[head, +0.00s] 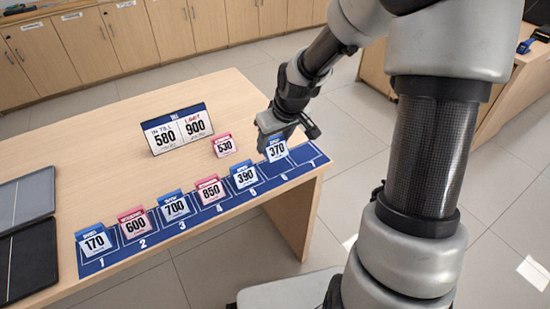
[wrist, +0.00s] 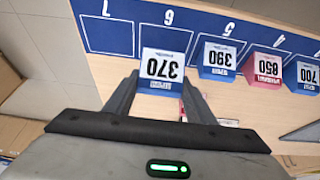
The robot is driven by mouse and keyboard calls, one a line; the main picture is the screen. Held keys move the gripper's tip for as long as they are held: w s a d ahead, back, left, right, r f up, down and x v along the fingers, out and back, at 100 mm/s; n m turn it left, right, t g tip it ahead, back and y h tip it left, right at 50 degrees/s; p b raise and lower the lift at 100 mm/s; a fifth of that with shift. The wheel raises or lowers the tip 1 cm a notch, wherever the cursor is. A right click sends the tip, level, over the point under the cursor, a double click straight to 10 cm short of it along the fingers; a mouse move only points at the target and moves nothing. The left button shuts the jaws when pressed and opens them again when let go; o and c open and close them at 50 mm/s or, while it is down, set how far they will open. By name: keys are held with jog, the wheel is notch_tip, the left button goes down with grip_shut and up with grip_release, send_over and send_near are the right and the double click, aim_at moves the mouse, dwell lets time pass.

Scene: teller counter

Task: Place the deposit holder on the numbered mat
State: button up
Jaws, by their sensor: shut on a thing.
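The numbered mat (head: 205,220) is a dark blue strip along the table's front edge, with slots marked 1 to 7. My gripper (head: 275,135) is shut on the blue 370 holder (head: 276,150), at slot 6. In the wrist view the 370 holder (wrist: 162,68) is upside down between the fingers, beside the numeral 6. I cannot tell whether its base touches the mat. Along slots 1 to 5 stand the 170 (head: 94,241), 600 (head: 134,225), 700 (head: 174,207), 850 (head: 210,191) and 390 (head: 244,176) holders.
The pink 530 holder (head: 224,146) stands behind the mat, left of my gripper. A sign (head: 179,130) reading in till 580, limit 900 stands farther back. Dark trays (head: 27,262) lie at the table's left. Slot 7 (head: 309,156) is bare.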

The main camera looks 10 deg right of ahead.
aim_at(274, 152)
jog(key=shift+f+b, duration=0.65)
jog(key=shift+f, duration=1.75)
jog(key=shift+f, duration=0.15)
jog(key=o, duration=1)
jog(key=shift+o, duration=0.2)
jog(key=shift+r, duration=0.5)
jog(key=p+v, duration=0.4)
jog(key=v, duration=0.7)
jog(key=shift+s+r+p, duration=0.15)
jog(key=shift+s+p, duration=0.1)
jog(key=shift+p, duration=0.05)
